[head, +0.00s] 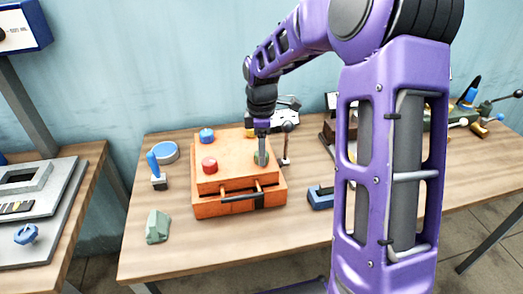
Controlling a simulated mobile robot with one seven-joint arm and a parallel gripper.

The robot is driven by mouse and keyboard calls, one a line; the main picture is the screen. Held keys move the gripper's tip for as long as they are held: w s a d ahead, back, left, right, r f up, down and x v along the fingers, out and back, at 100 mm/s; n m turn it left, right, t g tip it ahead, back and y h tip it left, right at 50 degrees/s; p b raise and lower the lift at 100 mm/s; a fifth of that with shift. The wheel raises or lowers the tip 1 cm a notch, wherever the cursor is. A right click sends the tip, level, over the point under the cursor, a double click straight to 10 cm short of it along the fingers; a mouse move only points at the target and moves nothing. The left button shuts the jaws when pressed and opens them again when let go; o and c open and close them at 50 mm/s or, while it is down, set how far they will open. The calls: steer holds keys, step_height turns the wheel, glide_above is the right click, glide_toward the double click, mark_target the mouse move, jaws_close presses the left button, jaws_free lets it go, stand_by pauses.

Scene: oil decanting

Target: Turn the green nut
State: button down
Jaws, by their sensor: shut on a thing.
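The green nut (256,160) sits on the top right of an orange box (222,182) on the wooden table. Only its edges show around my gripper's fingers. My gripper (262,158) points down from above and is shut on the green nut. A red knob (209,165) stands to the left on the same box, and a blue knob (207,135) stands at its back left.
A blue-handled tool (156,166), a round blue-grey dish (166,152) and a green block (158,226) lie left of the box. A blue item (320,198) lies to the right. The table (230,245) is clear in front of the box.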

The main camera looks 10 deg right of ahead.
steer(key=shift+c, duration=1.5)
jaws_free()
steer(key=shift+r, duration=0.1)
step_height(320, 180, up, 17)
steer(key=shift+r, duration=0.1)
